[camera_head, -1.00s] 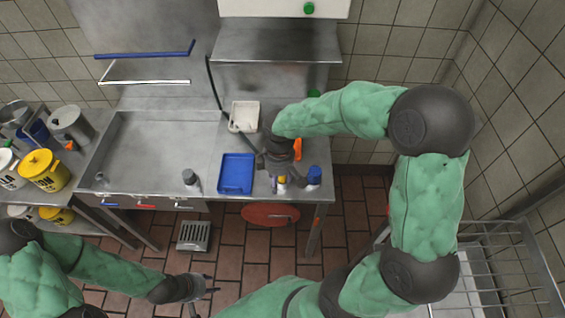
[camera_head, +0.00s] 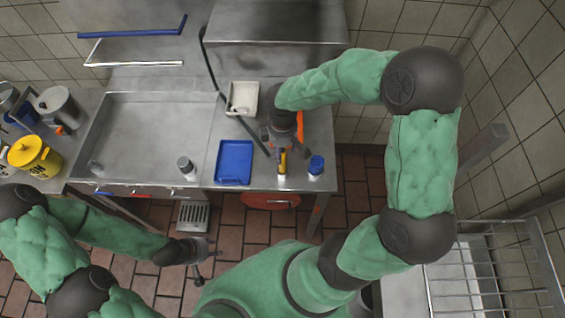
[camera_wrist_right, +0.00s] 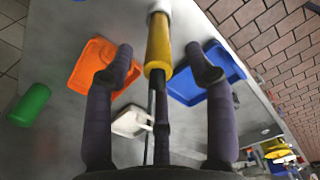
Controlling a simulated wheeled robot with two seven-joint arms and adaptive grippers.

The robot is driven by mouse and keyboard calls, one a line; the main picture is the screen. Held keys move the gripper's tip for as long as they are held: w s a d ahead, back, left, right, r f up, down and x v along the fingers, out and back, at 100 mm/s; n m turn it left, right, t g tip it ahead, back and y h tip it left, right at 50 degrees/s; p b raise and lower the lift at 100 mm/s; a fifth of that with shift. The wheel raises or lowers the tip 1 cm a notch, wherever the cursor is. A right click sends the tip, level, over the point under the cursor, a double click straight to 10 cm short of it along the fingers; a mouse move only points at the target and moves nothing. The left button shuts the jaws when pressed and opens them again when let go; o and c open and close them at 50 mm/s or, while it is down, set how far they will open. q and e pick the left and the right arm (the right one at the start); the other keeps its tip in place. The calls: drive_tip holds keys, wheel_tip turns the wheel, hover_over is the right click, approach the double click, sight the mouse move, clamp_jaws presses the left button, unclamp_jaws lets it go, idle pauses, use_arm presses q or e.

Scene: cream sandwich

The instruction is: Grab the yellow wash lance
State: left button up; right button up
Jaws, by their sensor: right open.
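The yellow wash lance (camera_head: 282,163) is near the front edge of the steel counter (camera_head: 205,165), partly hidden by my right gripper (camera_head: 286,150). In the right wrist view, the lance (camera_wrist_right: 159,46) shows as a yellow sleeve with a pale end, between and just beyond the spread fingertips of my right gripper (camera_wrist_right: 160,62). That gripper is open and empty; whether it touches the lance I cannot tell. My left gripper (camera_head: 208,262) hangs low over the floor, its fingers apart and nothing seen between them.
A blue tray (camera_head: 234,162), an orange tray (camera_wrist_right: 100,65), a white container (camera_head: 243,97) and a blue-topped jar (camera_head: 316,166) stand close around the lance. A black hose (camera_head: 222,95) runs down towards it. A green item (camera_wrist_right: 29,105) lies nearby.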

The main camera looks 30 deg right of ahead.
sight(283, 164)
wheel_tip(283, 164, down, 6)
drive_tip(key=shift+w+d+r+b, duration=0.1)
drive_tip(key=shift+w+r+b, duration=0.1)
drive_tip(key=shift+b, duration=0.2)
clamp_jaws()
